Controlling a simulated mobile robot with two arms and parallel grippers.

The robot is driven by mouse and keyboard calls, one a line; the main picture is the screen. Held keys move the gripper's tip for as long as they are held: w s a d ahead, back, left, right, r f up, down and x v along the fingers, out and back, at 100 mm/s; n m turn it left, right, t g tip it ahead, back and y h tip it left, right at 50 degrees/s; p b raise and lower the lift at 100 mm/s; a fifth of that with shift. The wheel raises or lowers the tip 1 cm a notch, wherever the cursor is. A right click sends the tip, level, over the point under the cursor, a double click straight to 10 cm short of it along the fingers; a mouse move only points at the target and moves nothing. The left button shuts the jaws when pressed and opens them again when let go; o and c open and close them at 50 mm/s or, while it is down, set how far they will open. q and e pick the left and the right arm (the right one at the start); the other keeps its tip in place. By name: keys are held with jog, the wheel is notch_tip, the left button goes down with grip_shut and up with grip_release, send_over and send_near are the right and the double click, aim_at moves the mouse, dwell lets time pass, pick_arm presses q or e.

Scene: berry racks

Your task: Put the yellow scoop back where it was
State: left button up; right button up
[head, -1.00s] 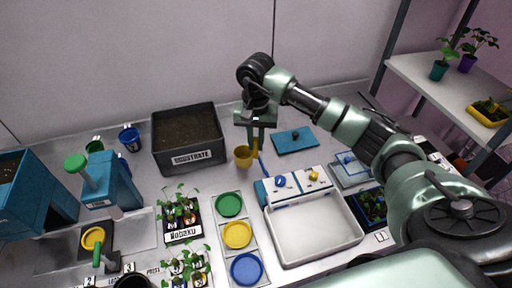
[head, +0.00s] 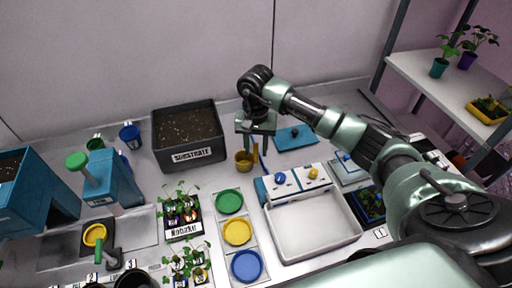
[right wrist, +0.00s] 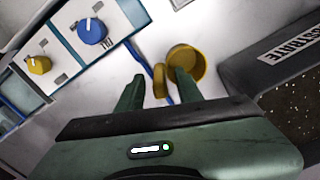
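The yellow scoop (head: 243,161) stands on the table between the substrate bin and the white-and-blue dial box. In the right wrist view its round cup (right wrist: 186,62) and its upright handle (right wrist: 160,80) show. My right gripper (head: 256,153) is above and beside the scoop, with its fingers spread apart. In the right wrist view the gripper (right wrist: 159,92) has the handle between its fingertips with gaps on both sides. My left gripper is not in view.
The substrate bin (head: 190,154) stands left of the scoop. The dial box (head: 297,182) and a white tray (head: 313,226) are to the right and front. A blue lid (head: 296,138) lies behind. A blue strip (head: 263,158) lies close to the scoop.

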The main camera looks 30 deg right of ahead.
jog(key=shift+r, duration=0.15)
jog(key=shift+w+r, duration=0.1)
jog(key=shift+r, duration=0.15)
notch_tip(320, 180, up, 11)
jog(key=b, duration=0.4)
jog(key=shift+f, duration=0.15)
jog(key=shift+r, duration=0.4)
